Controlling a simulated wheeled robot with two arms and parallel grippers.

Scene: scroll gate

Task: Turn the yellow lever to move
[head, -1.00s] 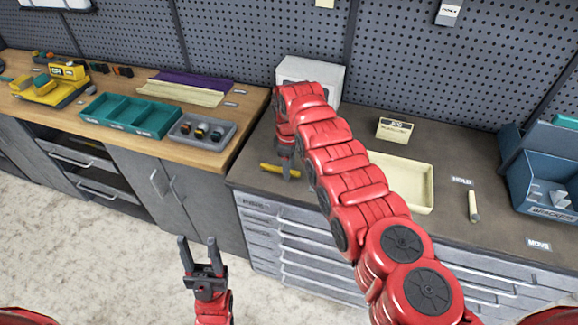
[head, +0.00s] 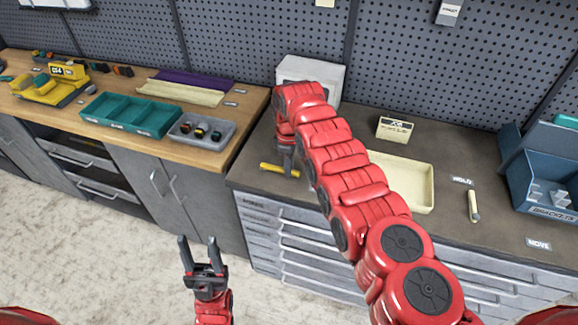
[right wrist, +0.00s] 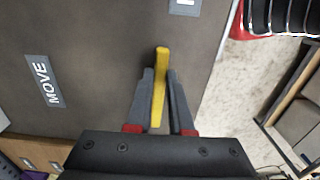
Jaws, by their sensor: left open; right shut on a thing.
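The yellow lever (head: 279,170) lies low over the dark worktop, near its front left edge. In the right wrist view the yellow lever (right wrist: 161,75) runs between the fingers of my right gripper (right wrist: 160,95), which is shut on it. In the head view my right gripper (head: 287,165) points down at the lever, partly hidden by my own arm. My left gripper (head: 202,255) is open and empty, in front of the cabinets over the floor. A MOVE label (right wrist: 43,81) lies on the worktop left of the lever in the right wrist view.
A white box (head: 312,75) stands behind my right arm. A cream tray (head: 405,180), a job card (head: 394,129), a pale handle by the HOLD label (head: 474,205) and a blue brackets bin (head: 543,180) are to the right. A teal tray (head: 130,115) sits on the wooden bench.

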